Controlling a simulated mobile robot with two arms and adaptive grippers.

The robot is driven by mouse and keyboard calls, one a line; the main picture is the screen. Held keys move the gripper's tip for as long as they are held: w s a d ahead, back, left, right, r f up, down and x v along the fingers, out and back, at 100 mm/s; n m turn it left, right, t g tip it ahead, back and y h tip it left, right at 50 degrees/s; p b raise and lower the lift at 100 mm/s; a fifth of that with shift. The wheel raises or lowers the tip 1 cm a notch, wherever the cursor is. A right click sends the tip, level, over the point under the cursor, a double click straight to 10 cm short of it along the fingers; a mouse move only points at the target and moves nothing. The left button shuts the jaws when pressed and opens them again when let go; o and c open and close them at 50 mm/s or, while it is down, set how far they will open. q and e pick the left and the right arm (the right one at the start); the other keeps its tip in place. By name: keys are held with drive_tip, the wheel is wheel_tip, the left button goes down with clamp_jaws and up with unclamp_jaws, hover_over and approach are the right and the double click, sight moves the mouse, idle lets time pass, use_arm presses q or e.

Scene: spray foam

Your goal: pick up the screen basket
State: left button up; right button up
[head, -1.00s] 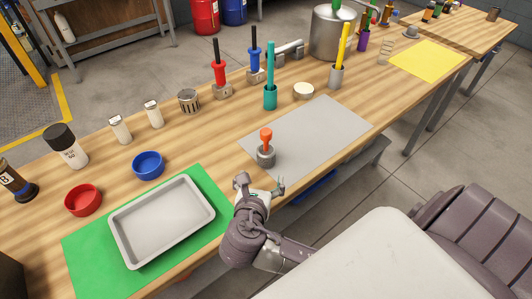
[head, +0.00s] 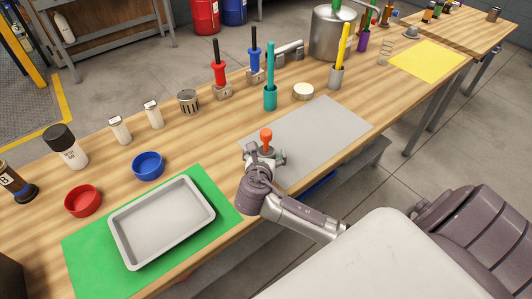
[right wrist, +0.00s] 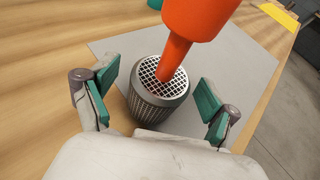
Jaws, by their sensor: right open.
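The screen basket (head: 267,149) is a small grey perforated metal cup with a mesh top and an orange handle. It stands upright on the grey mat (head: 320,130). In the right wrist view the basket (right wrist: 150,108) sits between the green-padded fingers of my right gripper (right wrist: 158,96), with its handle (right wrist: 195,25) rising towards the camera. My right gripper (head: 264,156) is open around the basket, with gaps visible on both sides in the wrist view. My left gripper is not in view.
A grey tray (head: 160,220) lies on a green mat (head: 75,245) to the left. Red (head: 83,200) and blue (head: 148,165) bowls stand behind it. A teal holder (head: 270,97) and a pale round lid (head: 303,91) stand behind the grey mat, whose right part is clear.

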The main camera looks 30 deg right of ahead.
sight(265, 143)
drive_tip(key=c, duration=1.3)
drive_tip(key=shift+r, duration=0.15)
drive_tip(key=shift+c, duration=0.2)
wheel_tip(265, 143, up, 4)
drive_tip(key=shift+r, duration=0.15)
drive_tip(key=s+d+r, duration=0.2)
drive_tip(key=s+r, duration=0.1)
drive_tip(key=s, duration=0.2)
drive_tip(key=s+d+r+p, duration=0.1)
drive_tip(key=s+r, duration=0.2)
drive_tip(key=s, duration=0.3)
drive_tip(key=shift+d+r, duration=0.25)
drive_tip(key=shift+d, duration=0.15)
